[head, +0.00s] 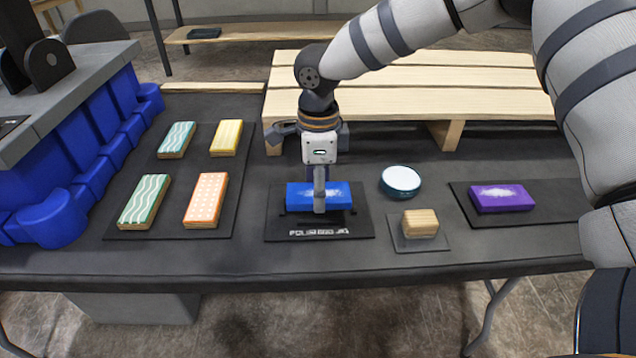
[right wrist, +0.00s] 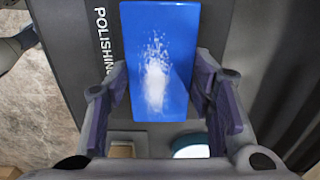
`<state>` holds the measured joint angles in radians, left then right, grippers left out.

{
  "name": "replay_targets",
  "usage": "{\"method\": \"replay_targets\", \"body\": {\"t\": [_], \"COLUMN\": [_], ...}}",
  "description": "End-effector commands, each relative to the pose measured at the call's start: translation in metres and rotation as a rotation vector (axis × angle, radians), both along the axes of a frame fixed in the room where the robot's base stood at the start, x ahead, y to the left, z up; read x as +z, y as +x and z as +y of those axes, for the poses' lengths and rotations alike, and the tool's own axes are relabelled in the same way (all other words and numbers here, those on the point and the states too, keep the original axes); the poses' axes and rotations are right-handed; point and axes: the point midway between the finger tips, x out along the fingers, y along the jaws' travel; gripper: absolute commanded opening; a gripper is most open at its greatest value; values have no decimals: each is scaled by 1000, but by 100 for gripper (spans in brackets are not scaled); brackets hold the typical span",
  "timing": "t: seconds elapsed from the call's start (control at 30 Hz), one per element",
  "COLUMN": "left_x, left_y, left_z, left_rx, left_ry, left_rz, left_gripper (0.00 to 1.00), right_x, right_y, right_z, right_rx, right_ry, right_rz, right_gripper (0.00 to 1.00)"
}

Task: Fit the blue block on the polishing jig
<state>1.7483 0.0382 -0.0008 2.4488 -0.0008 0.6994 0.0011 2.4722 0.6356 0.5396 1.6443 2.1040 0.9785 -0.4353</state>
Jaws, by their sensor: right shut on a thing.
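The blue block (head: 298,194), with a white powdery patch on top, lies level over the black polishing jig (head: 361,226). I cannot tell whether it rests fully in the jig or sits slightly above it. My right gripper (head: 320,205) reaches down from above and is shut on the block across its narrow width. In the right wrist view the block (right wrist: 160,45) lies between the two fingers of the gripper (right wrist: 160,100), with the jig's lettering to its left. The fingers hide part of the block in the head view. My left gripper is not in view.
Right of the jig are a round white-topped tin (head: 400,180), a wooden block (head: 420,222) on a grey pad, and a purple block (head: 500,197) on a black mat. Several patterned blocks lie on a mat (head: 165,232) at left. Blue bins (head: 60,215) line the left edge.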

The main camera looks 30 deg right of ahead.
Motion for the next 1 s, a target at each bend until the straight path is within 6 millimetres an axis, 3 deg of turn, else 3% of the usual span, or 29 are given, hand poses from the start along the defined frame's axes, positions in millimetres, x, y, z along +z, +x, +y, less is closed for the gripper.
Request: {"method": "replay_targets", "body": {"t": [1.0], "left_x": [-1], "left_y": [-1], "left_z": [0], "left_rx": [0], "left_ry": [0], "left_rz": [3], "left_gripper": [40], "right_x": [-6], "right_y": [0], "right_z": [0], "right_rx": [0], "right_ry": [1], "right_rz": [-1], "right_gripper": [17]}}
